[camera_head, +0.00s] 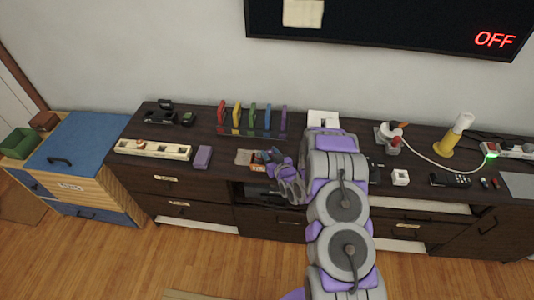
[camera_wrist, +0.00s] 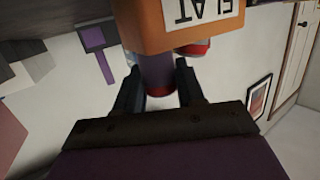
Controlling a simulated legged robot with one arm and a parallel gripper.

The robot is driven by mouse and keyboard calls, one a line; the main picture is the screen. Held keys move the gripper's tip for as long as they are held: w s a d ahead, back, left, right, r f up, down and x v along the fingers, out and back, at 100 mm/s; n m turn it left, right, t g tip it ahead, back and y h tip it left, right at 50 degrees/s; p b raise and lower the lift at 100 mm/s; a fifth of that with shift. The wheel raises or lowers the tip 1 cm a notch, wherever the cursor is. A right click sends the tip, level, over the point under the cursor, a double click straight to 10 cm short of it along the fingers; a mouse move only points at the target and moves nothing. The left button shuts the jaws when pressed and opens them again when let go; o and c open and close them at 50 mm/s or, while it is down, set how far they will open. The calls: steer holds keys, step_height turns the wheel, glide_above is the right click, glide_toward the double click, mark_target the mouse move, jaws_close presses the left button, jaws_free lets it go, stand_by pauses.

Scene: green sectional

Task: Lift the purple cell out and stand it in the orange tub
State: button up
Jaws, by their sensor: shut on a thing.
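I cannot tell whether the cell rests on the tub's floor. Red-ended cells (camera_wrist: 195,48) show beside it. In the head view, my gripper (camera_head: 278,168) is over the small items near the cabinet's front edge; the tub (camera_head: 258,168) is partly hidden.
A rack of coloured tools (camera_head: 252,120) stands behind. A dark screen (camera_head: 390,25) hangs above.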

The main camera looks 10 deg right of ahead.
steer(key=shift+a, duration=0.1)
steer(key=o, duration=0.7)
steer(key=shift+a, duration=0.4)
steer(key=o, duration=0.3)
steer(key=shift+s+a, duration=0.1)
steer(key=shift+a, duration=0.45)
steer(key=shift+o, duration=0.7)
steer(key=shift+f, duration=0.1)
steer(key=shift+o, duration=0.3)
steer(key=shift+d, duration=0.8)
steer(key=shift+s+a, duration=0.1)
steer(key=shift+s, duration=0.35)
steer(key=p+v, duration=0.4)
steer(key=v, duration=1.2)
steer(key=shift+d, duration=0.2)
steer(key=shift+s+d, duration=0.1)
steer(key=shift+d, duration=0.1)
steer(key=shift+a+r, duration=0.15)
steer(key=shift+r, duration=0.1)
